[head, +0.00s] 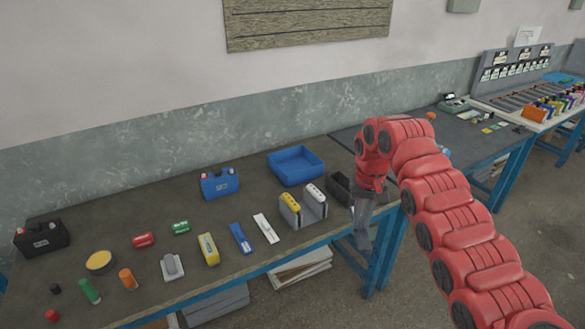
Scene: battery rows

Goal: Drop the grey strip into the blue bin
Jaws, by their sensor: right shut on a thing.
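The blue bin (296,178) is an open, empty tray near the back of the dark workbench, right of the middle. My right gripper (361,238) points down at the bench's front right edge, to the right of the bin and nearer to me. It is shut on a grey piece, which looks like the grey strip; grey jaws and piece are hard to tell apart. My left gripper is not in view.
A white strip (266,229), a blue strip (240,238) and a blue battery (220,184) lie further left.

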